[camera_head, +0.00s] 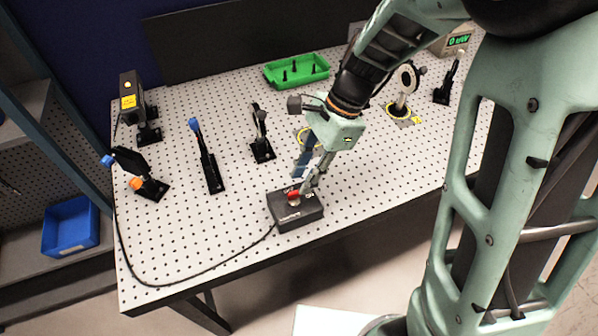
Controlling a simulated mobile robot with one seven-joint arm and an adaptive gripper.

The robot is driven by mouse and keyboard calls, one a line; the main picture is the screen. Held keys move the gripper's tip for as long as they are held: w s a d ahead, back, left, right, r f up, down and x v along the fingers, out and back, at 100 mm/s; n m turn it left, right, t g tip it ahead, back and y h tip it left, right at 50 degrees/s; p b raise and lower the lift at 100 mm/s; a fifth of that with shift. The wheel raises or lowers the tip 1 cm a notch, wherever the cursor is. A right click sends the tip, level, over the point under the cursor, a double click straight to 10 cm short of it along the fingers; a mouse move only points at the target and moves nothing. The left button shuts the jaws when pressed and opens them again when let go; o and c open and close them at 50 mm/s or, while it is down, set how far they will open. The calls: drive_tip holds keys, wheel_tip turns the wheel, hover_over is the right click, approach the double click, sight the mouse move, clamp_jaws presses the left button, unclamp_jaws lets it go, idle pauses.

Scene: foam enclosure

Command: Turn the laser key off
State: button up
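The laser key box (297,212) is a small dark box near the front edge of the perforated table. A red key (293,196) sits on its top, between pale markings; the one at the right seems to read ON. My gripper (300,184) reaches down from the upper right, with its fingertips at the key. The fingers are spread at the knuckles, but the small gap at the tips is partly hidden. I cannot tell whether they touch the key. The laser (131,92) is a black box with a yellow label at the table's back left.
A black cable (190,285) runs from the box along the table's left side. Several optics mounts (208,160) stand behind the box. A green tray (297,71) is at the back, and a meter (458,41) with a green display at the back right.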

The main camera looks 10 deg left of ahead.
sight(296, 192)
drive_tip(key=shift+x, duration=2.35)
clamp_jaws()
